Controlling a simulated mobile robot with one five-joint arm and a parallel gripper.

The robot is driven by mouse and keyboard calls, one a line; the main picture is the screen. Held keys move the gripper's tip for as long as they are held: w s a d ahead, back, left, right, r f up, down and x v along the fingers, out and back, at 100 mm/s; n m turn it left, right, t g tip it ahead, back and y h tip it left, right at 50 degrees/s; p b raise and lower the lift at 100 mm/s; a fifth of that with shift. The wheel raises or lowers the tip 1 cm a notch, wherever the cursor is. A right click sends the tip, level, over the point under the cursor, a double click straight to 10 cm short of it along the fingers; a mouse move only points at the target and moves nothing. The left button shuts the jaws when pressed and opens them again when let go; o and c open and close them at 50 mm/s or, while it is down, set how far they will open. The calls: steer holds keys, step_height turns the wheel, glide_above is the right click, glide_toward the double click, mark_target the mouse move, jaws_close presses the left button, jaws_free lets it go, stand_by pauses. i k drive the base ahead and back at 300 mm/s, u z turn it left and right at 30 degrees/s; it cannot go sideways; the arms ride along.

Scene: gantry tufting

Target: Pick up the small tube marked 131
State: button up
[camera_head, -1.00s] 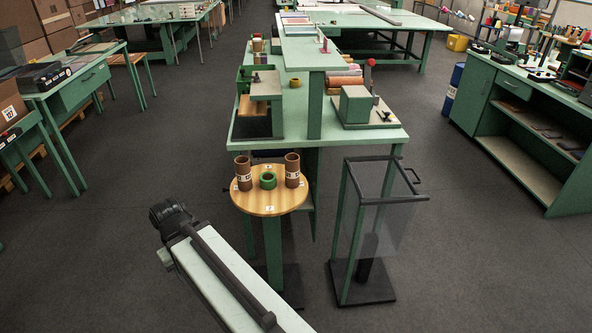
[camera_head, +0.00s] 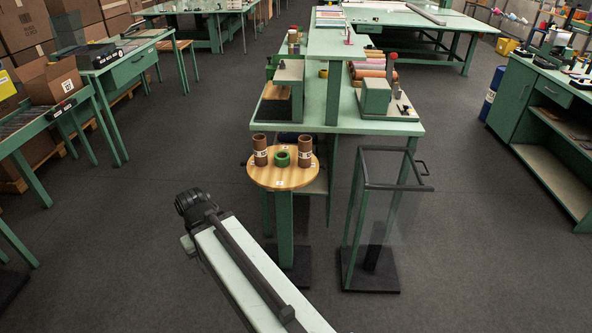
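Two upright brown tubes, a left one (camera_head: 260,150) and a right one (camera_head: 305,151), stand on a small round wooden table (camera_head: 268,180). Each has a white label, too small to read, so I cannot tell which is marked 131. A short green ring (camera_head: 283,158) sits between them. My arm crosses the bottom of the view, its dark joint end left of and nearer than the round table. My gripper's fingers do not show.
A clear-sided bin with a dark frame (camera_head: 373,187) stands right of the round table. A green workbench (camera_head: 335,115) with machines is close behind. Green benches with cartons (camera_head: 48,82) line the left, and a green cabinet (camera_head: 518,105) the right. Dark floor is open on both sides.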

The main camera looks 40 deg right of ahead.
mark_target(305, 152)
steer(key=u, duration=0.4)
steer(key=k, duration=0.15)
steer(key=z, duration=0.55)
steer(key=i, duration=0.7)
steer(key=u, duration=0.15)
steer(key=k, duration=0.9)
steer(key=z, duration=0.15)
steer(key=i, duration=1.4)
steer(key=u, duration=0.05)
